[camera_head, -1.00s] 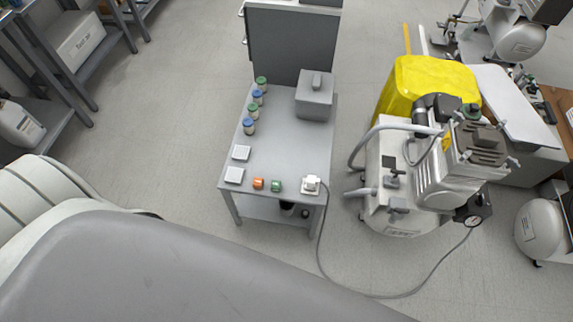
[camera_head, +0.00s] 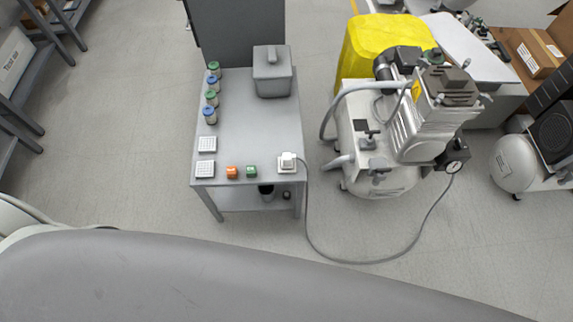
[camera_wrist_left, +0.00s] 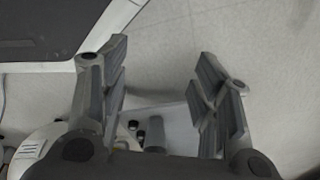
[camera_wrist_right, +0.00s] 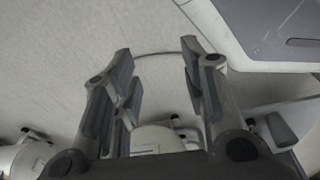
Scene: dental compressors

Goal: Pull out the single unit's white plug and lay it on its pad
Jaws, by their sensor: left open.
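The white plug (camera_head: 287,160) stands at the front right corner of the grey cart (camera_head: 240,130), on or in a white socket piece; I cannot tell how deep it sits. Its grey cord runs from there over the cart's edge and along the floor to the single compressor unit (camera_head: 385,170). Two white square pads (camera_head: 206,168) lie at the cart's front left; I cannot tell which is the plug's. My left gripper (camera_wrist_left: 160,85) is open and empty above the floor. My right gripper (camera_wrist_right: 158,75) is open and empty too. Neither gripper shows in the head view.
Several capped jars (camera_head: 211,98) line the cart's left side, and a grey box (camera_head: 272,72) stands at the back. A yellow cover (camera_head: 375,45) is behind the compressor. Floor around the cart's front is clear.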

